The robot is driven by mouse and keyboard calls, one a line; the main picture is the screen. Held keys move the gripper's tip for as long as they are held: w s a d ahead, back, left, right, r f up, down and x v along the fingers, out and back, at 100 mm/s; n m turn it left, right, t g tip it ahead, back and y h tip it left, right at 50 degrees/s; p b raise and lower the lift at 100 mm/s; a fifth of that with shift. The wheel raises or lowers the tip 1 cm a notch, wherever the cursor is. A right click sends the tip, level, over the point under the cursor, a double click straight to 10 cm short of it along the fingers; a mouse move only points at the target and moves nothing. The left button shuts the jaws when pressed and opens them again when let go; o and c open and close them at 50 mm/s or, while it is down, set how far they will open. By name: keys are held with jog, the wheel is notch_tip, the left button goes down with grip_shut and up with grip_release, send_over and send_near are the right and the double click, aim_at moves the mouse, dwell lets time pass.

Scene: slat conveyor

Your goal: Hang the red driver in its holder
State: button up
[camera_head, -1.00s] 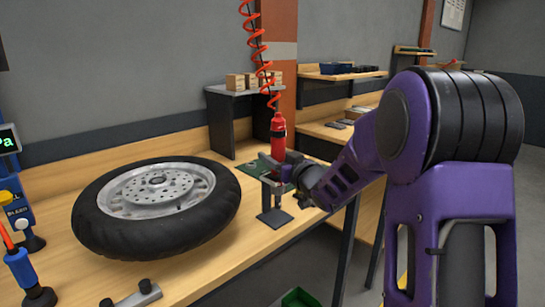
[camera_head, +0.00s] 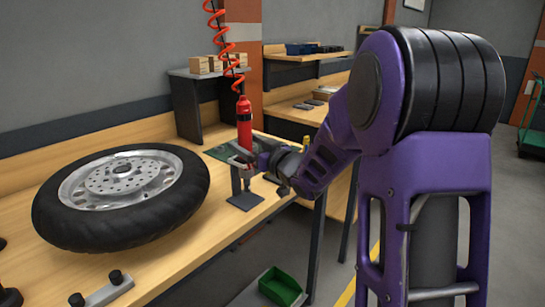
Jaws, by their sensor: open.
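The red driver (camera_head: 244,124) is upright on the end of its coiled red hose. Its lower end is at the top of a small holder stand (camera_head: 243,200) with a dark square base on the workbench. My gripper (camera_head: 246,161) is at the holder's top, just below the driver's red body, and its jaws are open. The jaws and the driver's lower part overlap in this view. I cannot tell whether they touch, or exactly how the driver sits in the holder.
A wheel with a black tyre (camera_head: 190,205) lies on the workbench (camera_head: 175,262) left of the holder. A dark shelf (camera_head: 186,112) with small boxes stands behind. A green bin (camera_head: 281,287) is low beside the bench. A second bench is at the back.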

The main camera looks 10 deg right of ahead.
jog(key=v, duration=1.3)
jog(key=shift+s+p, duration=0.35)
jog(key=shift+d, duration=0.1)
